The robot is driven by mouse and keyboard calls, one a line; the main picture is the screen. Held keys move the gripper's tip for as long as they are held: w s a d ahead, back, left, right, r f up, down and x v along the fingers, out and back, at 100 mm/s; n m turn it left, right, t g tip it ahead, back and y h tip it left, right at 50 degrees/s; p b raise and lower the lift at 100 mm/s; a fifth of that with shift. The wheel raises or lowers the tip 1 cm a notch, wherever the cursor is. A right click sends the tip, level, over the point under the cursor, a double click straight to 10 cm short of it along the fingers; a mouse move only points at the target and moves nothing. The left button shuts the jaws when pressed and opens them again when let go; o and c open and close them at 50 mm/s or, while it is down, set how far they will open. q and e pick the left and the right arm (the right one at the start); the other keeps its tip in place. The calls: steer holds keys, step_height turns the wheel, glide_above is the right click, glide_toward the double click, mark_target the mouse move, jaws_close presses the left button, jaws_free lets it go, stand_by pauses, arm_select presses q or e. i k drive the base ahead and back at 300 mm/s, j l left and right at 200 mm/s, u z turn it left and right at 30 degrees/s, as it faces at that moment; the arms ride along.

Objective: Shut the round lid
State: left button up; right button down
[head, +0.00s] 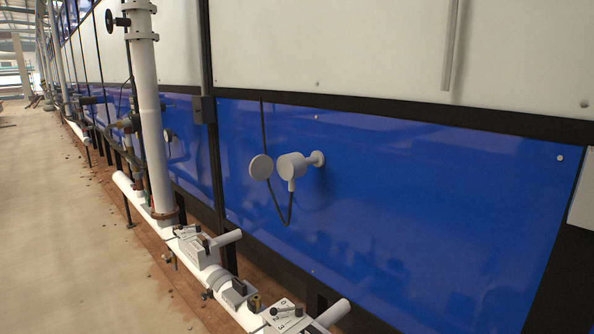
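A round grey-white lid (261,166) shows as a flat disc in the head view, left of centre. It stands just to the left of a short white round housing (291,166), with a narrow gap between them, so the lid is open. A hinge between them cannot be made out. The housing is fixed by a short stem (316,159) to a blue wall panel. Neither of my grippers is in view.
The blue panel (430,215) is flat and clear to the right of the housing. A black cable (264,125) hangs beside the lid and loops under the housing. White pipes with valves (215,277) run low along the wall. Open floor (60,220) lies at left.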

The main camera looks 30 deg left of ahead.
mark_target(261, 167)
steer(key=j+z, duration=0.35)
steer(key=i+j+z, duration=0.1)
steer(key=j+z, duration=0.35)
steer(key=j, duration=0.55)
steer(key=j+z, duration=0.15)
steer(key=j, duration=0.45)
steer(key=k+j+z, duration=0.1)
steer(key=j, duration=0.55)
steer(key=k+j+z, duration=0.1)
steer(key=j, duration=0.5)
steer(key=k+j, duration=0.1)
steer(key=j, duration=1)
steer(key=k+j, duration=0.15)
steer(key=j, duration=0.4)
